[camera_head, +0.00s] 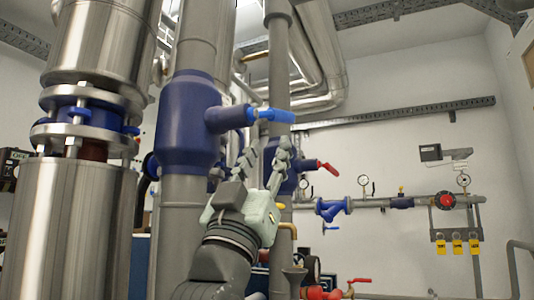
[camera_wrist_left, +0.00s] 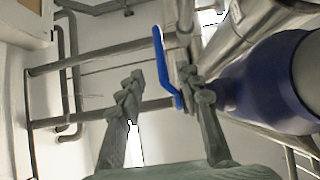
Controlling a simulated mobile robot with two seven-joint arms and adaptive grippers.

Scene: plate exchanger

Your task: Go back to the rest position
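My left gripper (camera_head: 268,150) is raised in the middle of the head view, its two fingers apart and pointing up. It is open and nothing is held between the fingers. A blue lever handle (camera_head: 272,115) sticks out to the right from a large dark-blue valve body (camera_head: 190,125), just above my fingertips. In the left wrist view the same blue lever (camera_wrist_left: 168,68) lies beyond my open left gripper (camera_wrist_left: 163,88), nearer the right finger. I cannot tell how close the fingertips are to it. My right gripper is in neither view.
Thick metal pipes (camera_head: 65,230) fill the left side. A red lever (camera_head: 327,167) shows right of my gripper, with gauges (camera_head: 363,181) and a wall pipe (camera_head: 400,203) farther right. Red-handled valves (camera_head: 322,292) sit low in front.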

